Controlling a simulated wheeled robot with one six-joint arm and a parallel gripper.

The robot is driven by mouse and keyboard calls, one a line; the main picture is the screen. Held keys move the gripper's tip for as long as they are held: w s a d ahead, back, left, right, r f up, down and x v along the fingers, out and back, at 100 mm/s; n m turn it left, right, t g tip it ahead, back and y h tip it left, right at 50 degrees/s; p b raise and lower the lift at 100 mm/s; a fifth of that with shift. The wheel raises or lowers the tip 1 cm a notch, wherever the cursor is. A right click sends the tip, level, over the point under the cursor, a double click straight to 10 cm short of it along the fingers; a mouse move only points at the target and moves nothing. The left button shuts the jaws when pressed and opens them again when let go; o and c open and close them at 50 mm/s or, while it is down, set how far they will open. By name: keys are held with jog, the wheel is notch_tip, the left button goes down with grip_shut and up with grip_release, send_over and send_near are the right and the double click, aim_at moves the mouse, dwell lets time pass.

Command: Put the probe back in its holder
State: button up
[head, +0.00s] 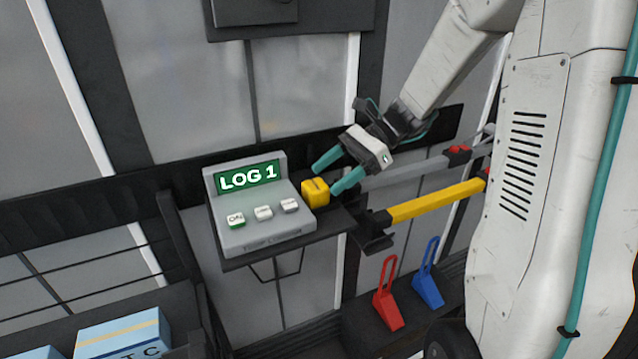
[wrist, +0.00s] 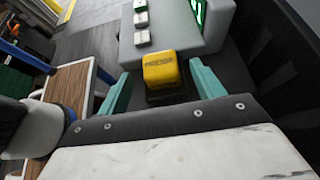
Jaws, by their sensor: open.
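The probe (head: 315,192) is a small yellow block beside the right side of the grey temperature logger (head: 262,236). In the wrist view the probe (wrist: 161,69) is lettered and sits upright in or on a dark holder (wrist: 166,97); how deep it sits is hard to tell. My gripper (head: 336,176) is open, with its teal fingers at the probe. In the wrist view my gripper (wrist: 160,88) has one finger on each side of the probe, with gaps showing.
The logger stands on a dark shelf (head: 290,247). A yellow bar (head: 437,201) and a grey bar (head: 415,169) lie to the right. Red (head: 388,295) and blue (head: 427,275) wedge-shaped pieces stand below right. A blue box (head: 125,335) is at lower left.

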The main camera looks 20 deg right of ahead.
jog(key=v, duration=0.7)
jog(key=s+a+r+n+h, duration=0.1)
jog(key=s+a+n+h, duration=0.2)
jog(key=s+n+h, duration=0.3)
jog(key=s+a+n+t+h, duration=0.1)
jog(key=s+a+n+h, duration=0.2)
jog(key=s+n, duration=0.9)
jog(key=s+h, duration=0.3)
jog(key=s, duration=0.1)
jog(key=shift+a+r, duration=0.35)
jog(key=shift+r, duration=0.05)
dwell(0.5)
